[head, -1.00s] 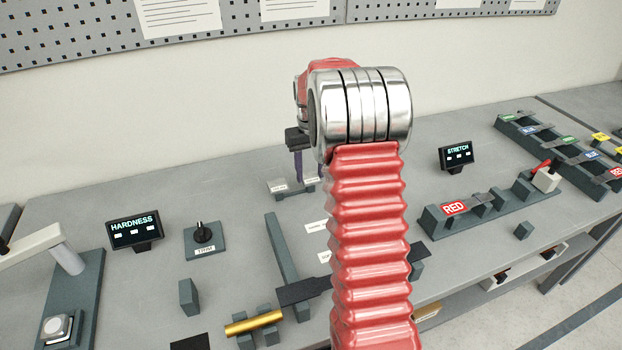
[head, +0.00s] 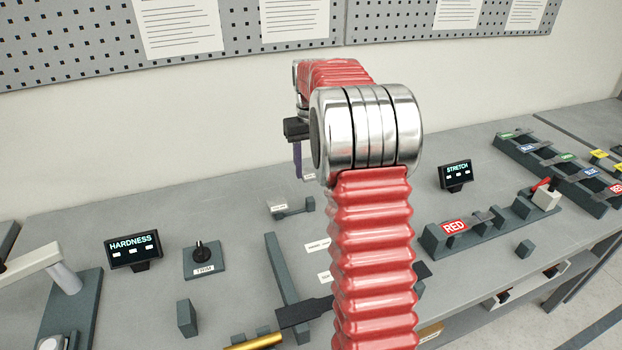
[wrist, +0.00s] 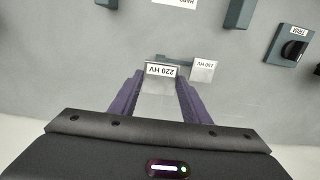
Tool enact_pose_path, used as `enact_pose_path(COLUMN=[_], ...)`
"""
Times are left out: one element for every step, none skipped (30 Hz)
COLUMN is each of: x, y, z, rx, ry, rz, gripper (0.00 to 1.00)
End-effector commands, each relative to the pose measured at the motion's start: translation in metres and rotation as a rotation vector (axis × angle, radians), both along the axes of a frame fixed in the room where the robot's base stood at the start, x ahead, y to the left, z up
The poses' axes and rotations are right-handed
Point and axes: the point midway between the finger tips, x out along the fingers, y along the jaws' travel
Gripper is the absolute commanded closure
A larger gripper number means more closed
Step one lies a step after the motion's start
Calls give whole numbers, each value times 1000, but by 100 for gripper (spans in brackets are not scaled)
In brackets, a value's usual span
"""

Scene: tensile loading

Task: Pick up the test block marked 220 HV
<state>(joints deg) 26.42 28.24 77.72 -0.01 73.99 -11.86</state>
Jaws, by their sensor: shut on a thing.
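The test block marked 220 HV (wrist: 159,86) is a pale block with a white label, held between my purple fingers in the wrist view. My gripper (wrist: 160,80) is shut on it. In the head view my gripper (head: 302,172) is partly hidden behind my own red arm. It is above the bench, over a small grey rack (head: 294,210). A second block marked 150 HV (wrist: 203,70) sits on the rack, beside the held block in the wrist view.
The HARDNESS display (head: 134,249) and a TRIM knob (head: 203,256) stand to the left. The STRETCH display (head: 455,175) and a fixture with a RED label (head: 454,227) stand to the right. A pegboard (head: 100,45) hangs on the wall behind.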

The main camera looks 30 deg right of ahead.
Motion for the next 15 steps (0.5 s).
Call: enact_pose_path(x=[0, 0, 0, 0, 0, 0, 0, 0, 0, 0, 0, 0, 0, 0, 0], y=[0, 0, 0, 0, 0, 0, 0, 0, 0, 0, 0, 0, 0, 0, 0], z=[6, 9, 11, 12, 13, 14, 14, 14, 14, 14, 14, 14, 14, 14, 13], rx=[-1, 0, 0, 0, 0, 0, 0, 0, 0, 0, 0, 0, 0, 0, 0], ry=[-2, -1, -1, -1, -1, 0, 0, 0, 0, 0, 0, 0, 0, 0, 0], rz=[0, 0, 0, 0, 0, 0, 0, 0, 0, 0, 0, 0, 0, 0, 0], gripper=[86, 86, 86, 86, 86, 86, 86, 86, 86, 86, 86, 86, 86, 86, 86])
